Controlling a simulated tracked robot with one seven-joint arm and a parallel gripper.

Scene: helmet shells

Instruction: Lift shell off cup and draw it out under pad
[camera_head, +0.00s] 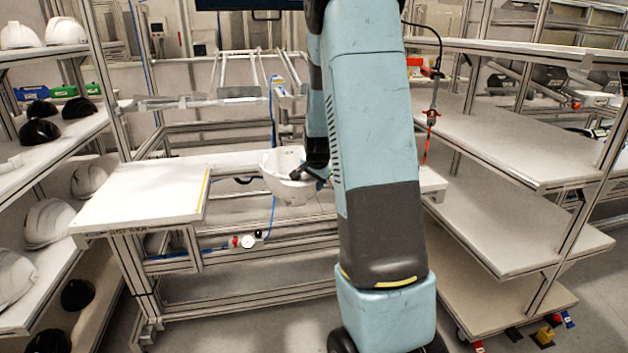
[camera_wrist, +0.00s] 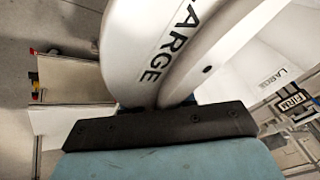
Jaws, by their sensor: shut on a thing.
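A white helmet shell (camera_head: 288,188) is at the workstation in the middle of the head view, beside the left worktop. It looks bowl-like, with its open side facing up. My gripper (camera_head: 314,172) is shut on the shell's right edge. In the wrist view the shell (camera_wrist: 135,50) fills the upper middle, with the word LARGE on it, and the black jaw of my gripper (camera_wrist: 160,122) lies across its edge. The cup is not visible. A grey pad-like plate (camera_head: 240,92) hangs from bars above and left of the shell; I cannot tell whether it is the pad.
A white worktop (camera_head: 140,195) with a yellow edge strip is left of the shell. Shelves with white and black shells (camera_head: 50,222) stand at far left. Mostly bare shelves (camera_head: 500,150) stand right. My arm hides the centre right.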

